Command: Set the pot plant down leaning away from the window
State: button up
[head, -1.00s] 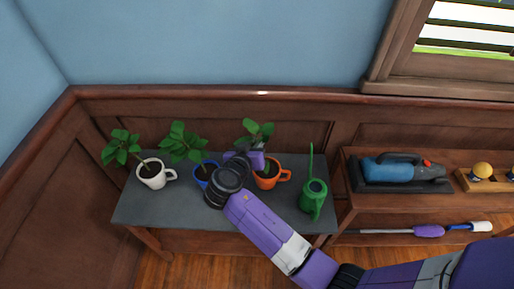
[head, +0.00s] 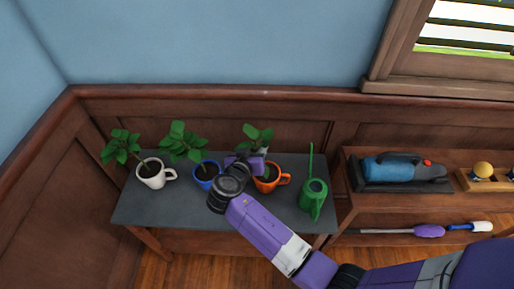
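Three potted plants in mugs stand on a grey-topped table: one in a white mug (head: 151,177), one in a blue mug (head: 206,181) and one in an orange mug (head: 267,184). The leaves of the white-mug and blue-mug plants lie to the left of their mugs, away from the window (head: 470,42) at the upper right. The orange-mug plant (head: 256,134) also has its leaves a little left of its mug. My gripper (head: 258,154) is at the orange mug's back left, overlapping its plant in view. My wrist hides part of it, so its grip is unclear.
A green watering can (head: 313,195) stands right of the orange mug. A shelf (head: 375,211) to the right holds a blue device (head: 397,169) and brushes. The grey tabletop (head: 160,211) is bare along its front left; a wood-panelled wall is close behind.

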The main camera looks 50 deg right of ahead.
jog(key=shift+r, duration=0.15)
jog(key=v, duration=1.2)
jog(key=s+a+f+n+t+y, duration=0.2)
jog(key=s+f+n+y, duration=0.1)
jog(key=f, duration=0.2)
jog(key=s+a+f+n+t+y, duration=0.1)
jog(key=s+a+f+n+y, duration=0.15)
jog(key=s+f, duration=0.2)
jog(key=s+a+f+n+t+y, duration=0.2)
jog(key=s+a+n+y, duration=0.25)
jog(key=s, duration=0.25)
jog(key=s+a+r+t+y, duration=0.1)
jog(key=s+r+t, duration=0.1)
jog(key=s+r, duration=0.4)
jog(key=s+a+r+t+y, duration=0.1)
jog(key=s+a+r+t, duration=0.1)
jog(key=s+r, duration=0.5)
notch_tip(320, 180, up, 6)
jog(key=shift+r+n+t+y+b, duration=0.1)
jog(key=shift+n+t+y+b, duration=0.25)
jog(key=shift+t, duration=0.35)
jog(key=shift+s, duration=0.1)
